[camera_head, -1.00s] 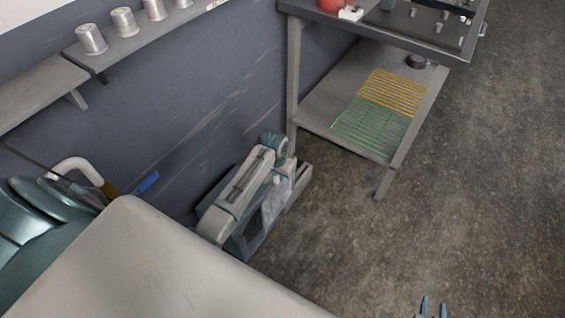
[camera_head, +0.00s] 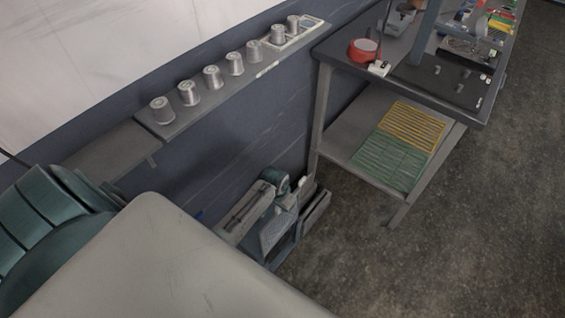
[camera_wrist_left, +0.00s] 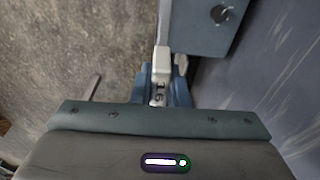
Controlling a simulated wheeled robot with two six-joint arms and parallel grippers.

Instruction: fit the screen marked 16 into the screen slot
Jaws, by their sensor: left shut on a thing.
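In the left wrist view my left gripper (camera_wrist_left: 161,88) is shut on a small white piece (camera_wrist_left: 161,62), which I take to be the handle or tab of the screen. Small dark marks show on it between the fingers, but I cannot read them surely as 16. A blue-grey panel (camera_wrist_left: 205,25) with a dark round spot lies just beyond the fingers. I cannot tell whether it joins the held piece. My right gripper is in neither current view. I cannot make out the screen slot.
A wall shelf (camera_head: 150,143) carries several spools (camera_head: 188,93) and a white tray (camera_head: 316,24). A dark workbench (camera_head: 425,88) at the upper right bears a red roll (camera_head: 362,49). Its lower shelf (camera_head: 343,135) holds green (camera_head: 390,163) and yellow (camera_head: 412,127) slatted pieces. Floor at the right is clear.

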